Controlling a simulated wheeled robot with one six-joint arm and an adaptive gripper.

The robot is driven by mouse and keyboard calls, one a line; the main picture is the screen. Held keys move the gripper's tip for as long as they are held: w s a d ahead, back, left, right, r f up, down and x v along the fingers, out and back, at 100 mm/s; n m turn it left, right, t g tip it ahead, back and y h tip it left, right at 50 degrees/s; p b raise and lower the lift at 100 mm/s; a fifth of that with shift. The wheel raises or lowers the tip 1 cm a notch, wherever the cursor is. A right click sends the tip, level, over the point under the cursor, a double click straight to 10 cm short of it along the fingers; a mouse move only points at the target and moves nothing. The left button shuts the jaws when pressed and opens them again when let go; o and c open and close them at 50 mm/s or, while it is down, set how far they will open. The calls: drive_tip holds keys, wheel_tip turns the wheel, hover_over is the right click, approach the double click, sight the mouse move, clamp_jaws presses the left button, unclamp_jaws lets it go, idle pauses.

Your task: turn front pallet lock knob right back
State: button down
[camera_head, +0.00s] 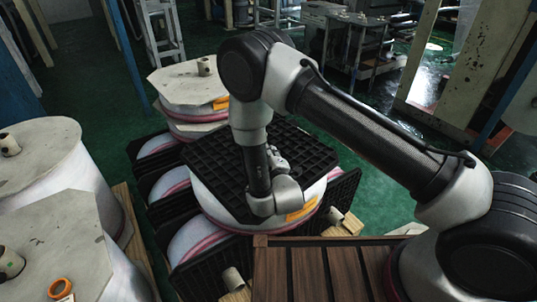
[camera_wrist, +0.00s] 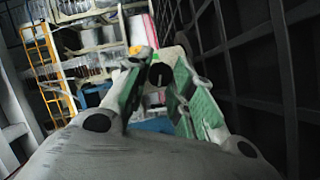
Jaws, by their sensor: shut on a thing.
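A black grid pallet (camera_head: 215,165) lies flat on top of a white film reel (camera_head: 228,205). In the wrist view its dark grid (camera_wrist: 255,70) fills the right side. My gripper (camera_head: 276,158) is low over the pallet's right part, seen from behind. In the wrist view my gripper (camera_wrist: 160,88) has its two green-padded fingers closed around a small pale piece with a dark round end (camera_wrist: 160,74), which looks like the lock knob. The head view hides this piece behind my wrist and gripper. How far it is turned cannot be told.
White reels (camera_head: 72,160) stand close at the left, some with pale core tubes. More black grid panels (camera_head: 165,185) and reels crowd around the pallet's lower sides. A brown slatted deck (camera_head: 325,268) is at the front. Green floor (camera_head: 385,190) is clear to the right.

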drive_tip(key=n+t, duration=0.1)
drive_tip(key=n, duration=0.1)
drive_tip(key=shift+f+n, duration=0.15)
drive_tip(key=shift+n, duration=0.25)
idle(0.3)
drive_tip(key=c, duration=1.2)
unclamp_jaws()
